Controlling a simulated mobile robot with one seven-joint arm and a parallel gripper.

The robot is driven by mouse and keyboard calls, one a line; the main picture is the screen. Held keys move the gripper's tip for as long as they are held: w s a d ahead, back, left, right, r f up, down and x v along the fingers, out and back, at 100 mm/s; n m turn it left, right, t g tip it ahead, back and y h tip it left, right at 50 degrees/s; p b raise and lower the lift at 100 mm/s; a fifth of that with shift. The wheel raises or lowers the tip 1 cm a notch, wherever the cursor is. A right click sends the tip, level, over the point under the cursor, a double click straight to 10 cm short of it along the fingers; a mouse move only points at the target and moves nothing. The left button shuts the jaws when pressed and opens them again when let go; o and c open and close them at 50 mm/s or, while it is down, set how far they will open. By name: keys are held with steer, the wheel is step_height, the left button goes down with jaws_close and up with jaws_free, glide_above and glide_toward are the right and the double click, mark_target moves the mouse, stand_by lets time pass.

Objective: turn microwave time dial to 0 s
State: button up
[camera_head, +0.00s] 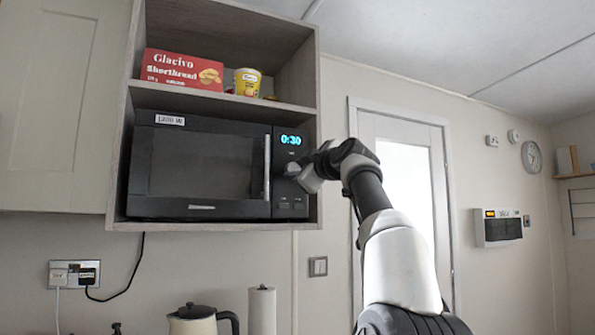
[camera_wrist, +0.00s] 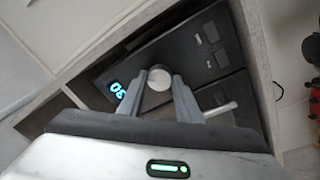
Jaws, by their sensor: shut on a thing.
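The black microwave (camera_head: 205,165) sits in an open wall cabinet, its door shut. Its lit display (camera_head: 291,140) reads 0:30 and also shows in the wrist view (camera_wrist: 117,89). My gripper (camera_head: 296,170) is at the control panel on the microwave's right side. In the wrist view, the fingers of my gripper (camera_wrist: 158,84) are shut on the round, light grey time dial (camera_wrist: 159,79), one on each side. In the head view the dial is mostly hidden by my gripper. Its pointer mark cannot be made out.
A red shortbread box (camera_head: 182,69) and a yellow tub (camera_head: 247,82) stand on the shelf above. The microwave door handle (camera_head: 267,167) is just left of my gripper. A kettle (camera_head: 195,318) and a paper roll (camera_head: 262,310) stand below.

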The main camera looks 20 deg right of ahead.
steer(key=n, duration=0.6)
steer(key=shift+d+y, duration=0.1)
steer(key=shift+y, duration=0.3)
steer(key=shift+n+p, duration=0.3)
steer(key=o, duration=1)
steer(key=shift+o, duration=0.2)
steer(key=s+d+f+b, duration=0.1)
steer(key=s+b, duration=0.3)
steer(key=s, duration=1.3)
steer(key=shift+s+d+f, duration=0.15)
steer(key=shift+d, duration=0.05)
